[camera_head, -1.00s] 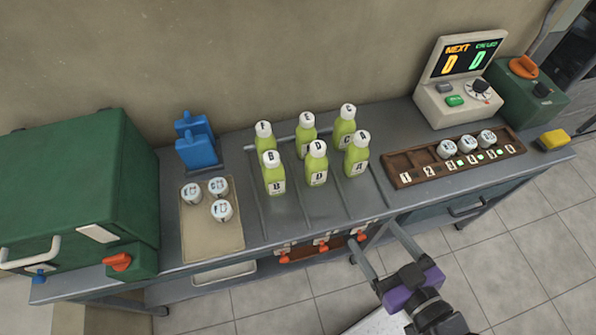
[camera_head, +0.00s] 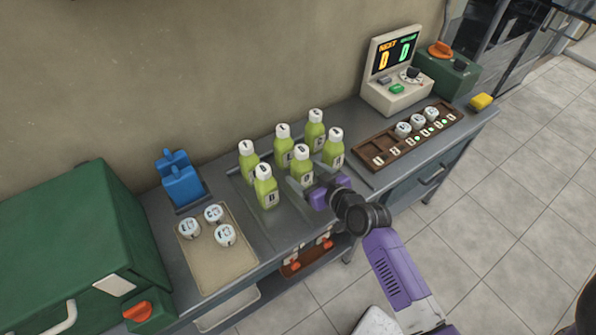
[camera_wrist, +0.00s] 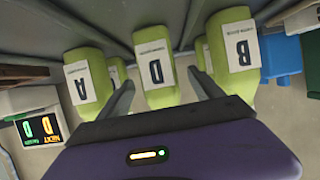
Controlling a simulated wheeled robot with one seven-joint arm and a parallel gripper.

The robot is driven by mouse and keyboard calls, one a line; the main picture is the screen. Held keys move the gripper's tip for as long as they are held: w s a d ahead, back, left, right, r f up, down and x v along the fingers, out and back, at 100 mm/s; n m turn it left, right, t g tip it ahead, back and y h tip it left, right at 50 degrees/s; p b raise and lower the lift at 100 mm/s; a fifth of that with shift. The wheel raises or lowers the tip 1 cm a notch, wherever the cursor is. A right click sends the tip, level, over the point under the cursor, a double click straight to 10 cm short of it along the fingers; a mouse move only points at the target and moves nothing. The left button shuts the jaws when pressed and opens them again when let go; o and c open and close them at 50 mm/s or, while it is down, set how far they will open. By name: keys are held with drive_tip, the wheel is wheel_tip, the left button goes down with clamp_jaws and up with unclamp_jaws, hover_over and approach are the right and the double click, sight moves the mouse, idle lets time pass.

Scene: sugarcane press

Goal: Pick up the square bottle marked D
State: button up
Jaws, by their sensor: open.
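The square bottle marked D (camera_head: 301,160) is light green with a white cap and stands upright in the middle of the front row on the counter. In the wrist view the bottle marked D (camera_wrist: 155,65) fills the centre with its label towards me. My gripper (camera_head: 307,178) is open at the front of this bottle. In the wrist view one finger of my gripper (camera_wrist: 160,80) is on each side of it, and no contact can be made out. Bottle B (camera_wrist: 234,55) and bottle A (camera_wrist: 88,78) stand on either side, close to the fingers.
More green bottles (camera_head: 283,145) stand behind the front row. A tray (camera_head: 233,259) with white-capped jars and a blue stand (camera_head: 181,182) are at left. A brown rack (camera_head: 395,148) and a display box (camera_head: 395,75) are at right. Thin dividers separate the bottle columns.

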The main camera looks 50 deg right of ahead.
drive_tip(key=shift+p+x, duration=0.65)
drive_tip(key=shift+x, duration=2.35)
drive_tip(key=shift+d+r, duration=0.1)
drive_tip(key=shift+r, duration=0.05)
drive_tip(key=shift+c, duration=0.3)
drive_tip(key=shift+r, duration=0.1)
clamp_jaws()
